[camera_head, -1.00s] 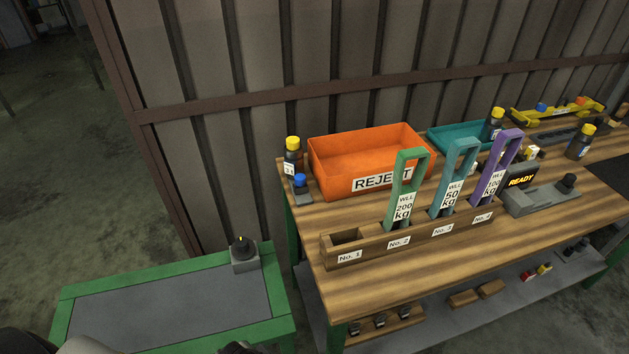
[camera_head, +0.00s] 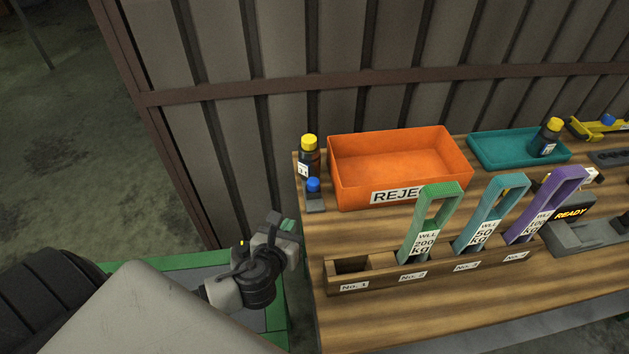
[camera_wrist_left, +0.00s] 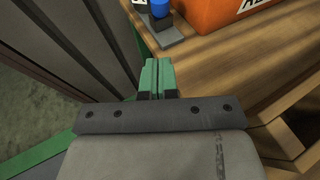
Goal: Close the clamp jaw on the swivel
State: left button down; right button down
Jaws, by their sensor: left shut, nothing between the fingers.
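I cannot make out for certain a clamp jaw or a swivel in either view. My left gripper (camera_head: 287,224) is beside the left end of the wooden bench in the head view. Its green fingertips are shut together and empty, as the left wrist view (camera_wrist_left: 157,76) also shows. They point towards the bench's back left corner, where a small grey block with a blue top (camera_head: 314,195) stands. The gripper is apart from that block. My right gripper is not in view.
An orange REJECT bin (camera_head: 398,165) and a teal tray (camera_head: 490,148) stand at the back of the bench. A wooden rack (camera_head: 385,275) holds green, teal and purple handled tools; slot No. 1 is empty. A grey READY unit (camera_head: 575,232) stands at the right. A green-edged table (camera_head: 180,262) is lower left.

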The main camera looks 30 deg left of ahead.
pick_arm(q)
jog(key=p, duration=0.2)
send_near(311, 188)
jog(key=x, duration=0.7)
jog(key=shift+w, duration=0.2)
jog(key=shift+a, duration=0.1)
jog(key=w+a, duration=0.2)
jog(key=shift+w, duration=0.35)
jog(key=shift+s+a+f, duration=0.1)
